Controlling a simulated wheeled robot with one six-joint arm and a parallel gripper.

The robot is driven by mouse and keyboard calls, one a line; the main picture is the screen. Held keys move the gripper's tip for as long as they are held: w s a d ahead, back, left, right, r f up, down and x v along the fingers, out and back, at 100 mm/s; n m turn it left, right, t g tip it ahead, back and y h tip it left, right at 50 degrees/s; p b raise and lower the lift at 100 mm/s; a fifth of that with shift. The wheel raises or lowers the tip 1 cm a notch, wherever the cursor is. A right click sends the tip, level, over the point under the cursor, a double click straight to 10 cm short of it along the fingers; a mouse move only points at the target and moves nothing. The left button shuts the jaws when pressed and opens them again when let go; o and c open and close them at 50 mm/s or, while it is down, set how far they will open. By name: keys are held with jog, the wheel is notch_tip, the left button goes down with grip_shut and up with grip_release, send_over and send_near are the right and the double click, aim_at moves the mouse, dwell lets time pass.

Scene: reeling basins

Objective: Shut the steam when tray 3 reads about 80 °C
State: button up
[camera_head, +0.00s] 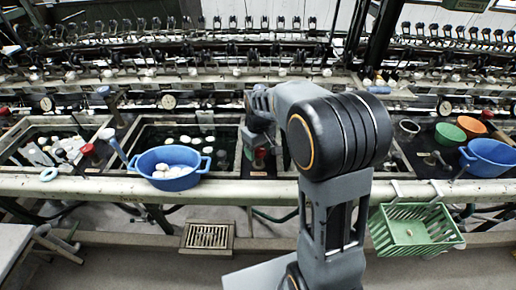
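Dark water-filled trays are set in the bench. One tray (140,131) with pale cocoons lies left of my arm, and another (22,134) is at the far left. Round white dials stand behind them: a left dial (46,103), a middle dial (168,101) and a right dial (445,107). Their readings are too small to tell, as is which tray is number 3. A red-topped valve (88,150) stands between the left trays. Another red valve part (260,154) shows just below my gripper (256,146). My arm hides part of that area; finger opening and contact are unclear.
A blue tub (168,180) with cocoons sits on the bench's front edge. A green basket (412,232) hangs from the front rail. A blue basin (487,158), green bowl (450,133) and orange bowl (470,125) are at right. Reeling machinery fills the back.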

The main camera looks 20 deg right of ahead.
jog(key=c, duration=0.8)
jog(key=shift+o, duration=0.2)
jog(key=m+p, duration=0.1)
jog(key=m, duration=0.3)
jog(key=shift+m, duration=2.1)
jog(key=o, duration=0.9)
